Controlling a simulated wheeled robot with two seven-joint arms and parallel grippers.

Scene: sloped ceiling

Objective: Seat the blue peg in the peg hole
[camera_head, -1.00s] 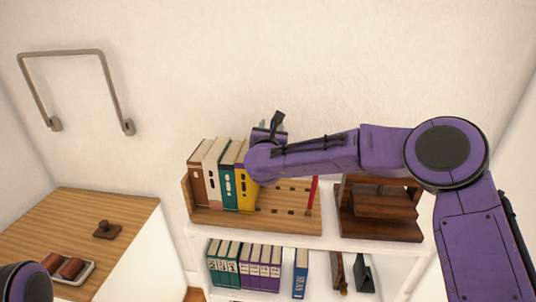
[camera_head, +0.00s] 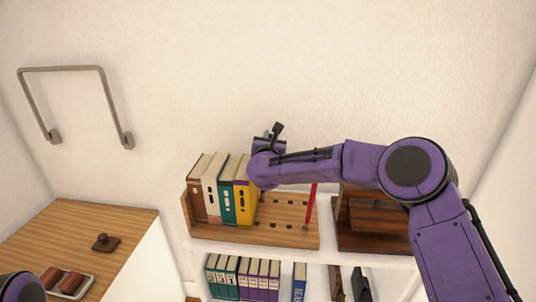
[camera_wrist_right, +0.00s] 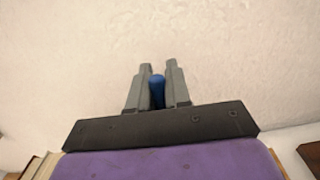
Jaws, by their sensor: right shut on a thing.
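My right gripper (camera_wrist_right: 158,82) is shut on the blue peg (camera_wrist_right: 157,91), which stands between its two grey fingers in the right wrist view. In the head view the right gripper (camera_head: 272,138) is mostly hidden behind my wrist, above the wooden rack (camera_head: 250,234) and just right of its yellow book. The peg cannot be made out there. The rack has dark holes in its right part, and a thin red rod (camera_head: 311,205) stands at its right end. I cannot tell which hole is the peg hole. My left gripper is out of view.
Several books (camera_head: 212,190) stand in the rack's left part. A dark wooden stand (camera_head: 372,235) is to the right. Binders (camera_head: 240,277) fill the shelf below. A wooden counter (camera_head: 60,225) at left carries a stamp-like object (camera_head: 105,243) and a tray (camera_head: 80,291).

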